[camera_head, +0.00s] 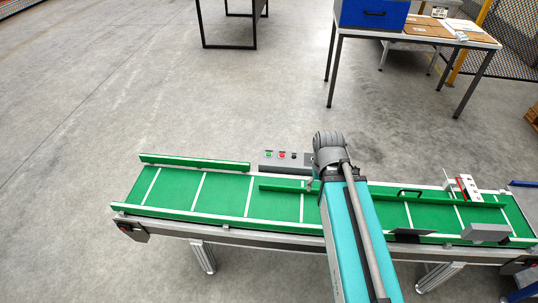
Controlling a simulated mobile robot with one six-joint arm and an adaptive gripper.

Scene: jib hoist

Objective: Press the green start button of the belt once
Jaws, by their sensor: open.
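The green start button (269,153) is the leftmost of the buttons on a small grey control box (271,165) at the belt's far side. A red button (282,155) and a dark button (294,156) sit to its right. The green belt (225,193) runs across the view with white cross stripes. My teal arm reaches up from the bottom over the belt, and its grey joint is just right of the box. The green button is in plain view.
Green guide rails (195,162) edge the belt. A red and white device (467,188) and a grey block (486,232) are at its right end. A table (435,36) with a blue bin (372,14) stands behind. The floor behind the belt's left part is clear.

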